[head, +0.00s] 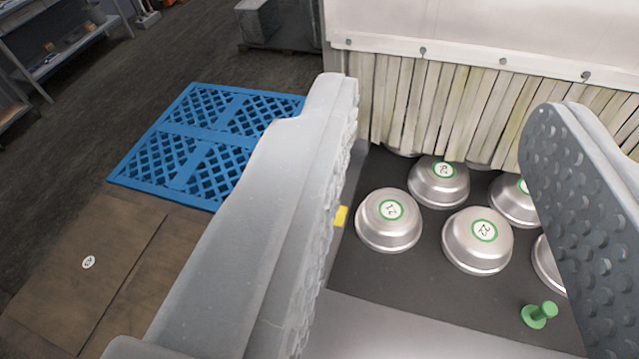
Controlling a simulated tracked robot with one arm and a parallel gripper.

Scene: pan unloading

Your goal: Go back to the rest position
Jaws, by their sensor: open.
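My gripper (445,185) is open in the head view. Its left finger is large and grey and runs up through the middle of the picture; the right finger has a studded inner pad and stands at the right edge. Nothing is held between them. Beyond and between the fingers, several upturned metal pans with green-ringed number labels sit on a dark surface (400,282). One pan (388,222) is nearest the left finger, another (477,242) is right of it, and one (438,183) is behind. Other pans are partly hidden by the right finger and the slatted curtain.
A slatted curtain (440,110) hangs under a pale panel behind the pans. A green peg (539,314) stands at the front right of the dark surface. A blue pallet (190,140) and brown boards (75,255) lie on the floor at left. Shelves (70,45) stand at the far left.

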